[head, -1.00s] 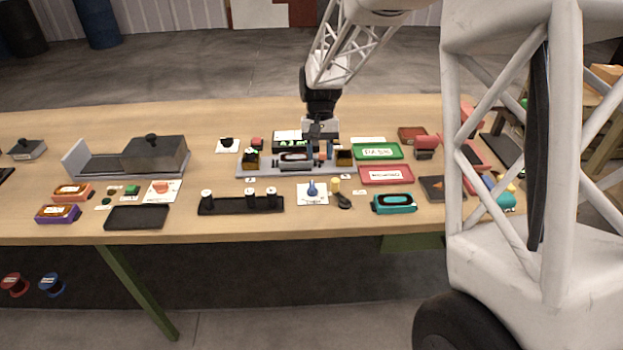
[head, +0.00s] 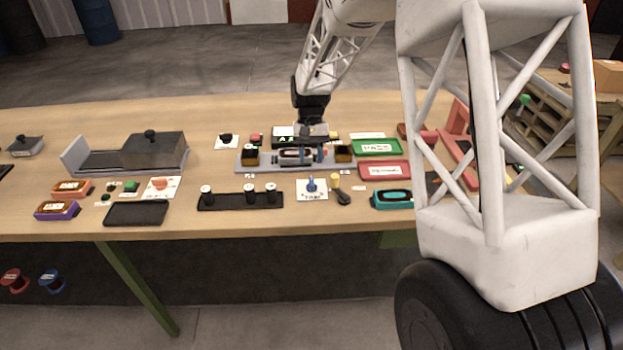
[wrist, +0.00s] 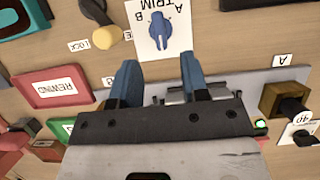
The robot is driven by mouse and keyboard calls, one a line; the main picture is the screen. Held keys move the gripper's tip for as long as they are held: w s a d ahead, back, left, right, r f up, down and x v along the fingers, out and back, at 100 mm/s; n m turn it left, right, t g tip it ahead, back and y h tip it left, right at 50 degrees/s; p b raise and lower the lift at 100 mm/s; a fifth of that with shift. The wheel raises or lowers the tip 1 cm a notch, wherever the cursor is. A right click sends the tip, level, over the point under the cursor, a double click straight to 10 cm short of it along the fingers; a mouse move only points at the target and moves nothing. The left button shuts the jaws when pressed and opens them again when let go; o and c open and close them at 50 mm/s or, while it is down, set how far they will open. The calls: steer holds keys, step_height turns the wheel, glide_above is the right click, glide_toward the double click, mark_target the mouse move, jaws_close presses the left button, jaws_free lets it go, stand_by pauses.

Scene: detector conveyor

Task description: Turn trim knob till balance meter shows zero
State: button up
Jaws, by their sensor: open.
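The trim knob is a blue pointer knob (head: 311,184) on a white card marked TRIM (head: 312,195), near the front of the bench. In the wrist view the knob (wrist: 158,33) stands beyond my fingertips, between the letters A and B. My gripper (wrist: 160,72) has its two blue fingers spread, with nothing between them, and does not touch the knob. In the head view my gripper (head: 306,153) is over the grey fixture plate behind the card. A dark box with a pale, lettered face (head: 285,131) behind it may be the balance meter; its reading is too small to tell.
A yellow-and-black lock lever (wrist: 108,36) is beside the trim card.

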mark_target(312, 180)
steer(key=shift+x, duration=3.5)
steer(key=shift+f, duration=0.1)
jaws_close()
